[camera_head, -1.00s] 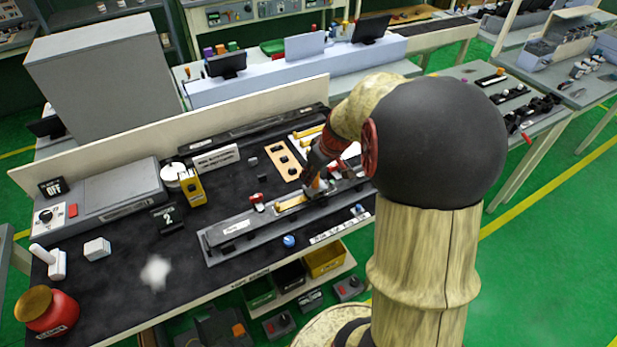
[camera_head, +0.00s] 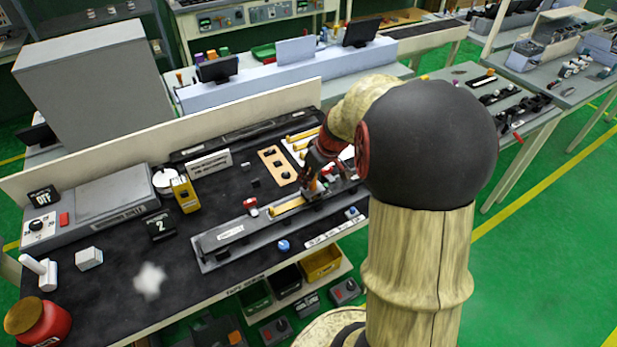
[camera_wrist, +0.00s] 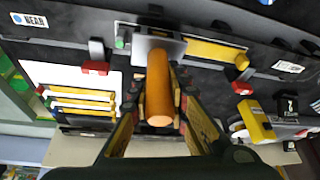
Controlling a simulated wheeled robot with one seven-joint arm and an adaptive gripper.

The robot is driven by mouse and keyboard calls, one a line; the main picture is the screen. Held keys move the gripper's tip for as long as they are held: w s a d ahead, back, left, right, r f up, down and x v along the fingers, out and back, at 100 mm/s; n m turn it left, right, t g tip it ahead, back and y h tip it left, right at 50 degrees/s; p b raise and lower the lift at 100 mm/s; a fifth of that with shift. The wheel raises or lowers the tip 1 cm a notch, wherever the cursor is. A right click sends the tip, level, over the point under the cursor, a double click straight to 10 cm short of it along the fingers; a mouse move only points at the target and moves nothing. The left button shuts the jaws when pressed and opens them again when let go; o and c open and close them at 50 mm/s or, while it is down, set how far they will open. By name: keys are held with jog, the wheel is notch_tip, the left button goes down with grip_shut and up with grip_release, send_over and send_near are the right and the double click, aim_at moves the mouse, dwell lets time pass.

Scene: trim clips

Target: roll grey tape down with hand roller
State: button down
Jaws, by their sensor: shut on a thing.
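My gripper (camera_wrist: 157,100) is shut on the orange handle (camera_wrist: 160,85) of the hand roller. In the head view my gripper (camera_head: 318,180) is over the right part of a long grey fixture (camera_head: 228,233). A yellow strip (camera_head: 288,207) lies along the fixture, left of the gripper; it also shows in the wrist view (camera_wrist: 215,52). A grey, shiny piece (camera_wrist: 148,42) is at the far end of the handle, beside the strip's end. I cannot tell whether it is roller or grey tape, nor whether the roller touches the strip.
Red clamps (camera_wrist: 97,66) (camera_wrist: 241,84) stand at both sides of the handle. A white board with yellow strips (camera_wrist: 80,100) lies nearby.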

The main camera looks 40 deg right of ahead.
jog(key=shift+a+f, duration=0.3)
jog(key=shift+w+a+p, duration=0.15)
jog(key=shift+w+a, duration=0.15)
jog(key=shift+a, duration=1.1)
jog(key=shift+w+a+p, duration=0.15)
jog(key=shift+w+a, duration=0.15)
jog(key=shift+a, duration=1.05)
jog(key=shift+w+a+p, duration=0.15)
jog(key=shift+w+a, duration=0.15)
jog(key=shift+a, duration=1.1)
jog(key=shift+r, duration=0.15)
notch_tip(320, 180, up, 8)
jog(key=p, duration=0.4)
jog(key=shift+w+r+p, duration=0.15)
jog(key=shift+w+p, duration=0.05)
jog(key=shift+p, duration=0.2)
jog(key=shift+d, duration=0.1)
